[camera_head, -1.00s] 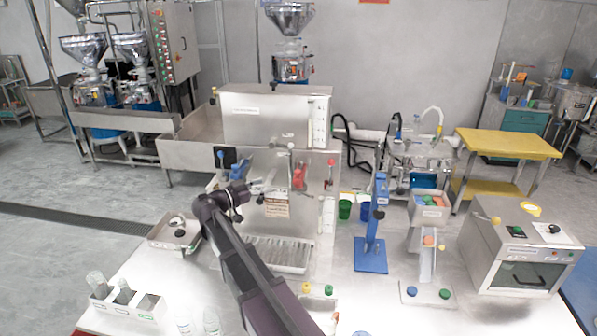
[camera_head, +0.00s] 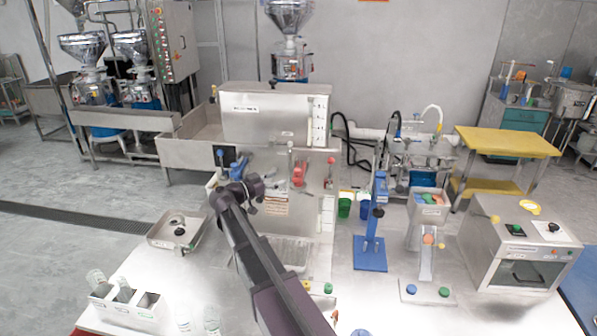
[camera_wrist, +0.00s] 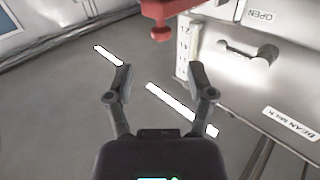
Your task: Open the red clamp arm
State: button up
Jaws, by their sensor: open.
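The red clamp arm (camera_head: 299,173) is on the front of the steel machine (camera_head: 277,103), right of a blue clamp. In the wrist view, part of the red clamp arm (camera_wrist: 165,10) enters at the top edge, with a rounded red end pointing down. The rest of it is out of that view. My gripper (camera_wrist: 160,76) is open and empty, with its fingers apart below the red part in the picture. In the head view my wrist is left of the red clamp arm, and my fingers are hard to make out.
A blue clamp (camera_head: 238,166) is close behind my wrist. A steel tray (camera_head: 160,243) and a blue stand (camera_head: 371,256) flank my arm on the table.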

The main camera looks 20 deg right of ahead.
aim_at(295, 171)
jog(key=shift+w+d, duration=0.25)
jog(key=shift+d, duration=1.15)
jog(key=shift+w+d, duration=0.3)
jog(key=shift+d, duration=1.15)
jog(key=shift+w+d, duration=0.25)
jog(key=shift+d, duration=1.15)
grip_shut()
jog(key=shift+d, duration=0.2)
jog(key=shift+a, duration=0.2)
jog(key=shift+r, duration=0.1)
